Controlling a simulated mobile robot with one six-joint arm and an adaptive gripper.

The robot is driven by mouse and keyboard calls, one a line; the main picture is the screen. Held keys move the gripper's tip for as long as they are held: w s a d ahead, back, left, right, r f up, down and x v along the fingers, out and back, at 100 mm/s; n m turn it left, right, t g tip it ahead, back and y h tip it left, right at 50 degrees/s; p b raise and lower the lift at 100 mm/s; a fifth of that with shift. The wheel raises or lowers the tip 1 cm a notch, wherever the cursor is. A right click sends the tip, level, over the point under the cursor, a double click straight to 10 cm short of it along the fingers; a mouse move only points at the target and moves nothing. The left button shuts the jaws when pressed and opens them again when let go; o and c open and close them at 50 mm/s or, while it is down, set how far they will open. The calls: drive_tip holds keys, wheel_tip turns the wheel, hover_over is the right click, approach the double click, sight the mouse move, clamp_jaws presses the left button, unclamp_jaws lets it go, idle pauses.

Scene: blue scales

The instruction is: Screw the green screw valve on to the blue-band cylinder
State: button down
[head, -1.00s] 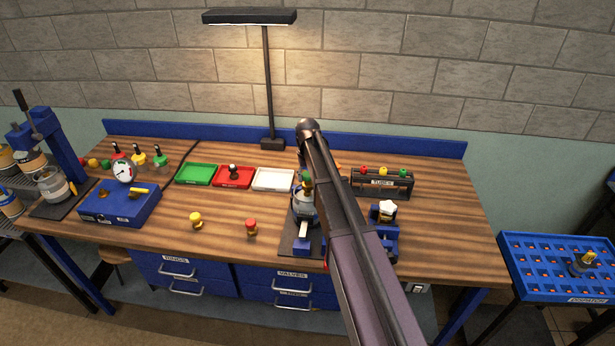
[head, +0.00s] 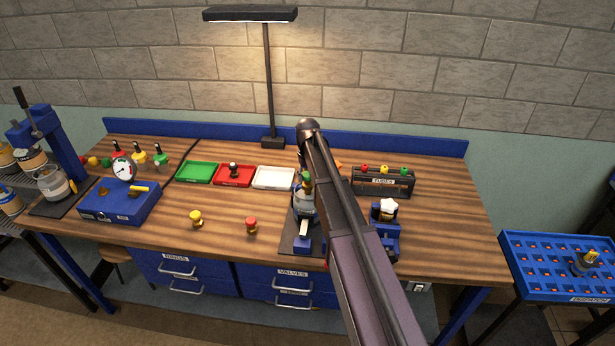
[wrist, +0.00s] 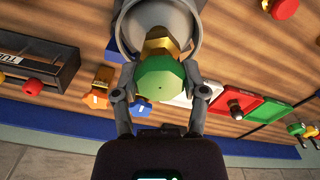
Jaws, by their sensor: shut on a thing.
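The green screw valve, with a green faceted cap (wrist: 162,88) and a brass body (wrist: 165,43), is between the fingers of my gripper (wrist: 160,95), which is shut on it. In the wrist view the brass body meets the top of the grey-white cylinder (wrist: 155,18). How far the thread is engaged is hidden. In the head view the cylinder (head: 303,205) stands upright in a blue clamp (head: 302,242) on a dark plate, with the green cap (head: 307,179) above it. My arm hides much of this spot, and the blue band is not clear.
Green (head: 197,173), red (head: 233,176) and white (head: 273,178) trays lie behind. A valve rack (head: 383,182) and a blue stand (head: 385,230) are right of my arm. Yellow (head: 196,219) and red (head: 251,225) valves stand at the front left. A gauge box (head: 120,200) is farther left.

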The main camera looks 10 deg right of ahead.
sight(308, 174)
drive_tip(key=shift+f+b, duration=0.9)
drive_tip(key=shift+f, duration=0.1)
drive_tip(key=shift+c, duration=0.2)
unclamp_jaws()
drive_tip(key=shift+r, duration=0.2)
wheel_tip(308, 174, up, 8)
drive_tip(key=p, duration=0.8)
drive_tip(key=shift+r+p, duration=0.15)
drive_tip(key=shift+p, duration=0.2)
drive_tip(key=shift+s+d, duration=0.1)
idle(1.0)
drive_tip(key=shift+m, duration=0.4)
drive_tip(key=s+f+b, duration=0.4)
drive_tip(key=s, duration=0.5)
drive_tip(key=s+f+b, duration=0.5)
drive_tip(key=s, duration=0.5)
drive_tip(key=s+a+f+b, duration=0.1)
drive_tip(key=s+f+b, duration=0.3)
drive_tip(key=s, duration=0.6)
drive_tip(key=shift+f+b, duration=0.3)
drive_tip(key=shift+b, duration=0.05)
